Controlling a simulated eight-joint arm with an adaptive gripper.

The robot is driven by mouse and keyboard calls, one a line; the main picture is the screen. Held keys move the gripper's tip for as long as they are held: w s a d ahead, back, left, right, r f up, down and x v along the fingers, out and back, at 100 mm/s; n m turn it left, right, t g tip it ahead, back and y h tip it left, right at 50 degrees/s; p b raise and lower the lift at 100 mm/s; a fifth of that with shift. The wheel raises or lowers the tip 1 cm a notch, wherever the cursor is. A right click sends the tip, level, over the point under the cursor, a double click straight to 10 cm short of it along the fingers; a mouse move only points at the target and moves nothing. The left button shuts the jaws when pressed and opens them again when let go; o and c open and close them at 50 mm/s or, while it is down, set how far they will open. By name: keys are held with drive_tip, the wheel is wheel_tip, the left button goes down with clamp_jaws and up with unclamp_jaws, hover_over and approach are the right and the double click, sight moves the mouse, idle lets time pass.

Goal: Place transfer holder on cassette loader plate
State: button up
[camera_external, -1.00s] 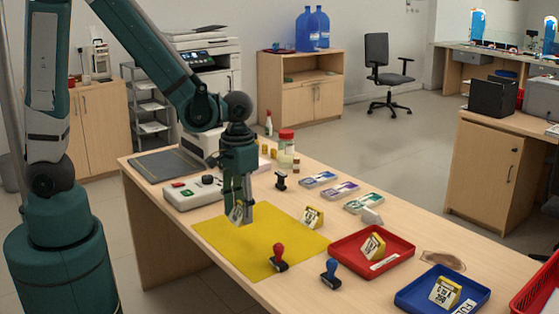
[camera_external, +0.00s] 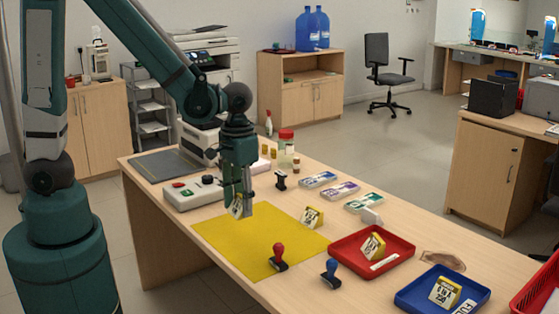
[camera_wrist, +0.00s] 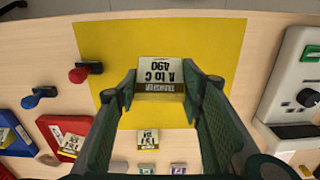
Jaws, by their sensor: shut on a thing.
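My gripper (camera_external: 241,203) is shut on a transfer holder (camera_external: 236,207), a small white and yellow block. In the wrist view the holder (camera_wrist: 161,75) sits between my fingertips, and its label reads "TRANSFER A to C 490". It is above the yellow mat (camera_external: 270,245), near its back left part. A dark grey flat plate (camera_external: 165,167) lies at the far left end of the counter; no label tells whether it is the cassette loader plate. Other similar holders are a loose one (camera_external: 311,217) at the mat's edge, one (camera_external: 373,246) in the red tray and one (camera_external: 444,292) in the blue tray.
A white control box (camera_external: 194,193) with a black knob stands between mat and grey plate. A red-handled stamp (camera_external: 278,258) and a blue-handled stamp (camera_external: 330,273) stand in front. The red tray (camera_external: 345,263) and blue tray (camera_external: 408,301) are at right. Banknote bundles (camera_external: 341,190) lie behind.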

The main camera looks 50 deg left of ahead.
sight(240, 200)
idle(0.4)
drive_tip(key=shift+r, duration=3.35)
drive_tip(key=w+a+n+p, duration=0.1)
drive_tip(key=w+a+n, duration=0.3)
drive_tip(key=a, duration=0.7)
drive_tip(key=w+a+n, duration=0.3)
drive_tip(key=w+a, duration=0.3)
drive_tip(key=a, duration=0.5)
drive_tip(key=w+a+n+p, duration=0.1)
drive_tip(key=w+a+n, duration=0.2)
drive_tip(key=w+a, duration=0.55)
drive_tip(key=s+a+n+p, duration=0.1)
drive_tip(key=s+a+n, duration=0.2)
drive_tip(key=a, duration=0.9)
drive_tip(key=s+a+n, duration=0.3)
drive_tip(key=a, duration=1)
drive_tip(key=s+a+n+p, duration=0.1)
drive_tip(key=s+a+n, duration=0.15)
drive_tip(key=a, duration=0.95)
drive_tip(key=shift+s+a+f, duration=0.1)
drive_tip(key=shift+s+f, duration=0.1)
drive_tip(key=shift+f, duration=1.15)
drive_tip(key=shift+s+f, duration=0.15)
drive_tip(key=shift+f, duration=1.15)
